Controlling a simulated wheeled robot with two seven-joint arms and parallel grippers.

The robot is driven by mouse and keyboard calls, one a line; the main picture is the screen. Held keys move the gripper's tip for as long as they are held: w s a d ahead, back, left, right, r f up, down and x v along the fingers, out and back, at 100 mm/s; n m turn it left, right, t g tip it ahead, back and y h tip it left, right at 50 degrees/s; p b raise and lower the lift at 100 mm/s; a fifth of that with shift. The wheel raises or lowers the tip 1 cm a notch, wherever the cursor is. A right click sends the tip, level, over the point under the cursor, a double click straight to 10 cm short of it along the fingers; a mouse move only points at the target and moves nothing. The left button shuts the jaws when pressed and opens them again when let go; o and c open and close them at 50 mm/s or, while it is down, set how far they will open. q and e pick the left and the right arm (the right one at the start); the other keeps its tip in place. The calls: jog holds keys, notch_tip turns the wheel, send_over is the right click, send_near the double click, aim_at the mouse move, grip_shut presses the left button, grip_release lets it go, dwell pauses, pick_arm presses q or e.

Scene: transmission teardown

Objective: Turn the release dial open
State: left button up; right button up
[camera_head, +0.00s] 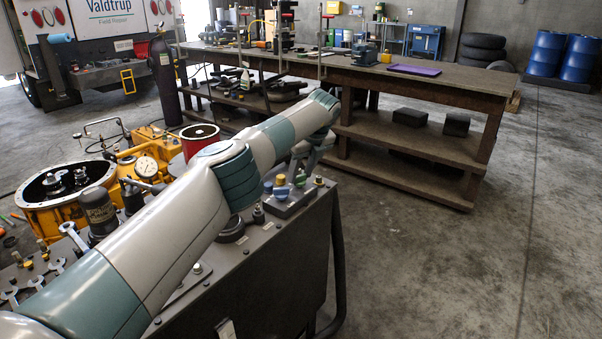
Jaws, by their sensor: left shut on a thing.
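My left arm reaches in from the lower left and bends down at its far end. My left gripper (298,173) is small and partly hidden by the arm, low over a grey block (296,203) on the dark cart. The block bears several small coloured knobs: a yellow one (280,179) stands near the gripper, with blue and green ones beside it. The gripper is shut on what seems to be the release dial at this block. The fingertips and the dial's turn position are too small to make out. My right gripper is not in view.
The dark cart (285,262) carries wrenches (40,283) and fittings, with a curved rail on its right. An orange transmission housing (70,205) with a gauge (146,167) lies behind it. A long workbench (440,82) stands at the back. The floor at right is clear.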

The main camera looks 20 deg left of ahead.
pick_arm(q)
jog(key=shift+r, duration=0.1)
jog(key=o, duration=1)
jog(key=shift+o, duration=0.2)
jog(key=shift+d+r, duration=0.1)
jog(key=shift+r, duration=0.3)
jog(key=b+v, duration=0.2)
jog(key=v, duration=1.4)
jog(key=shift+s+r, duration=0.2)
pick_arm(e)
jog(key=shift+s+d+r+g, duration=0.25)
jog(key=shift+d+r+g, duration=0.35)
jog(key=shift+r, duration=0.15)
pick_arm(q)
jog(key=shift+d, duration=0.15)
